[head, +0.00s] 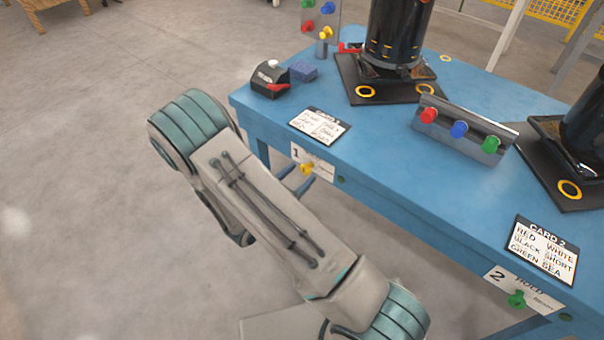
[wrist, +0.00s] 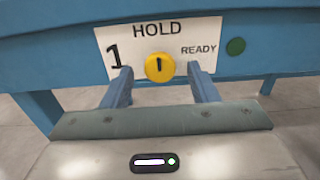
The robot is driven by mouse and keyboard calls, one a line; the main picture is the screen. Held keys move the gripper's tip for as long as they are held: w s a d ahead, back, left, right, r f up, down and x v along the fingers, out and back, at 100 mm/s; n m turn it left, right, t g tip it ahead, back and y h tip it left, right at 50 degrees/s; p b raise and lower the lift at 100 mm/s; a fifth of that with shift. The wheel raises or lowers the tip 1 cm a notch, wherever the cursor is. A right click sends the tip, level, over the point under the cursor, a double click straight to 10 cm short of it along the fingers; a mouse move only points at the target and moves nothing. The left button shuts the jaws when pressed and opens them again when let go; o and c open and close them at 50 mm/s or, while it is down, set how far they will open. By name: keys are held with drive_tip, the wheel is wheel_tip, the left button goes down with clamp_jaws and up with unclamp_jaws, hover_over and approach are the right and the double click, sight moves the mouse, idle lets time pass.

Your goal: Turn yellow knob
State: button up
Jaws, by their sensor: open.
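The yellow knob (wrist: 159,67) sits on a white label plate (wrist: 140,40) marked 1, HOLD and READY, on the blue table's front edge. Its dark pointer mark stands upright, towards HOLD. My gripper (wrist: 160,82) is open, with one blue finger low on each side of the knob. In the wrist view the fingers look apart from the knob; whether the tips reach around it I cannot tell. In the head view the yellow knob (head: 306,169) shows just beside my fingertips (head: 296,178).
The blue table (head: 400,165) carries black compressors (head: 397,35), a grey bar with coloured knobs (head: 462,130), cards (head: 319,126) and a black-and-red device (head: 270,80). A green knob (head: 516,299) is on plate 2. A green round spot (wrist: 235,46) lies right of plate 1. Open floor is left.

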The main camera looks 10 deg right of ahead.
drive_tip(key=shift+x, duration=0.8)
drive_tip(key=c, duration=1)
drive_tip(key=shift+o, duration=0.2)
